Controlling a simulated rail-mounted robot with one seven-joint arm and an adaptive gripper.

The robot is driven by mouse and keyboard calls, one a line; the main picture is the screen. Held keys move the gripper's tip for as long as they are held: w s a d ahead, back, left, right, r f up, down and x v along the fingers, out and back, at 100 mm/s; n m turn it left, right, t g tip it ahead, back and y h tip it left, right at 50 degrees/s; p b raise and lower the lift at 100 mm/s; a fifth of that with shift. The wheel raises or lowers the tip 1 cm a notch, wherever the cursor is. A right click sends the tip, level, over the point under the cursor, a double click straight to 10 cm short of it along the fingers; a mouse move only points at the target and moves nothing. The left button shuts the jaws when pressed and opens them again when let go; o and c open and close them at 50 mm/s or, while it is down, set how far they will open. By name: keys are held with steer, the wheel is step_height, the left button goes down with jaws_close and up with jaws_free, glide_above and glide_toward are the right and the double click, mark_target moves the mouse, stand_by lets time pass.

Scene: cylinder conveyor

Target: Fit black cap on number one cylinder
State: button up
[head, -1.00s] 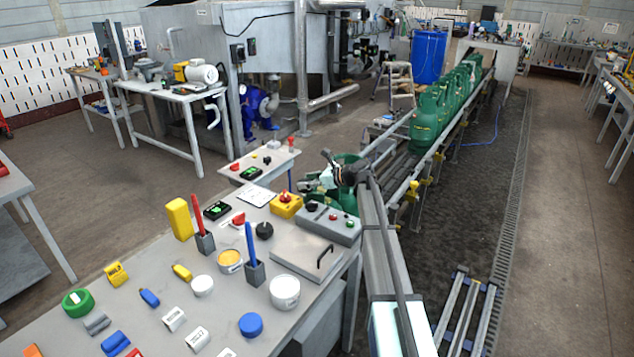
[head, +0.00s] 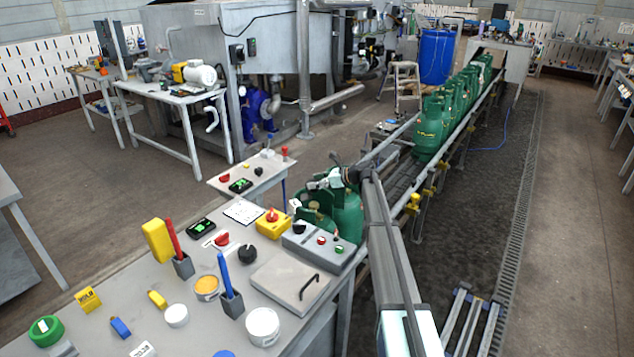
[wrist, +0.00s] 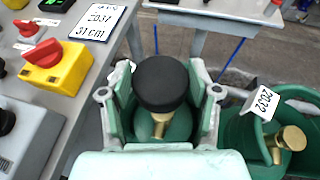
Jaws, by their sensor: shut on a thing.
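In the wrist view my gripper (wrist: 161,98) is shut on a round black cap (wrist: 161,83), with one finger on each side. The cap is over a green cylinder (wrist: 178,125) with a brass valve (wrist: 160,126), overlapping the valve's top in the picture. I cannot tell if it is seated. In the head view my gripper (head: 325,183) is among green cylinders (head: 349,215) by the bench. The cap is not clear there, nor which cylinder is number one.
A conveyor (head: 460,135) carries several more green cylinders (head: 430,130).

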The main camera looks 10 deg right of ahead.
steer(key=shift+r+p, duration=0.1)
steer(key=shift+p, duration=0.25)
steer(key=b, duration=0.2)
glide_above(316, 205)
steer(key=shift+w+d+f, duration=0.1)
steer(key=shift+f, duration=1.35)
steer(key=shift+w+f, duration=0.1)
steer(key=shift+f, duration=1.45)
steer(key=shift+p, duration=0.75)
steer(key=shift+f+b, duration=0.65)
steer(key=shift+f, duration=1.7)
steer(key=o, duration=1)
steer(key=shift+r, duration=0.1)
